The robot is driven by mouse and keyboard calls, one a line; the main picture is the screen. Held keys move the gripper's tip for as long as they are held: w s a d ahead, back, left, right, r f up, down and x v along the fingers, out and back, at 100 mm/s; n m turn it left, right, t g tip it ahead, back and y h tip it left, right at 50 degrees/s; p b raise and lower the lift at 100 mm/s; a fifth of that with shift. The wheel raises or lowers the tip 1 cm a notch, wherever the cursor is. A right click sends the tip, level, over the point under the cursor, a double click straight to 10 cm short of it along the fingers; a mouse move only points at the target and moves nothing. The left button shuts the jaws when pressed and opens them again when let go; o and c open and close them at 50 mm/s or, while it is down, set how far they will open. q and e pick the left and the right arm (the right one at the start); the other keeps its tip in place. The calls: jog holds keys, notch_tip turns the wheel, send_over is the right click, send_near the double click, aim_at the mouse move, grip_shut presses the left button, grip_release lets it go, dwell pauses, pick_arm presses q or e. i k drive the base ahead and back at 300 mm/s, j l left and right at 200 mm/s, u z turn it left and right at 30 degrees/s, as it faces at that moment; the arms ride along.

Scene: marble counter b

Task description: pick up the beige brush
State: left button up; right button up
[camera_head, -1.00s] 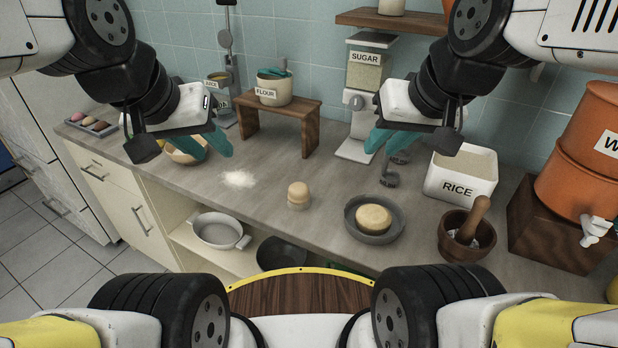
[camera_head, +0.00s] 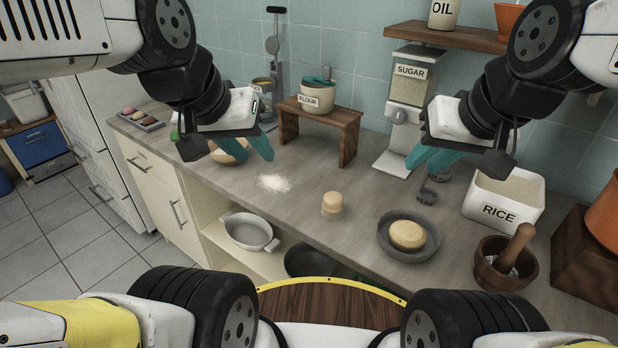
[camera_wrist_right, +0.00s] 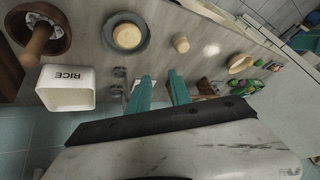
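A small beige, round-topped piece (camera_head: 333,204), which seems to be the beige brush, stands upright on the counter near its front edge. It also shows in the right wrist view (camera_wrist_right: 181,43). Its bristles cannot be made out. My left gripper (camera_head: 257,152) has teal fingers and hangs open and empty above the counter, to the left of and behind the brush. My right gripper (camera_head: 428,162) hangs open and empty to the right of and behind the brush. Its two fingers stand apart in the right wrist view (camera_wrist_right: 160,80). Neither gripper touches the brush.
A grey dish (camera_head: 380,232) with a round of dough (camera_head: 407,235) is right of the brush. Further right are a mortar (camera_head: 497,282) and a rice bin (camera_head: 480,190). Spilled flour (camera_head: 274,183) lies left. A wooden riser (camera_head: 345,122) stands behind. The counter around the brush is clear.

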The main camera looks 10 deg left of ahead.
aim_at(332, 205)
jog(key=j+z, duration=0.25)
jog(key=z, duration=0.2)
jog(key=k+j+z, duration=0.1)
jog(key=j+z, duration=0.15)
jog(key=z, duration=0.2)
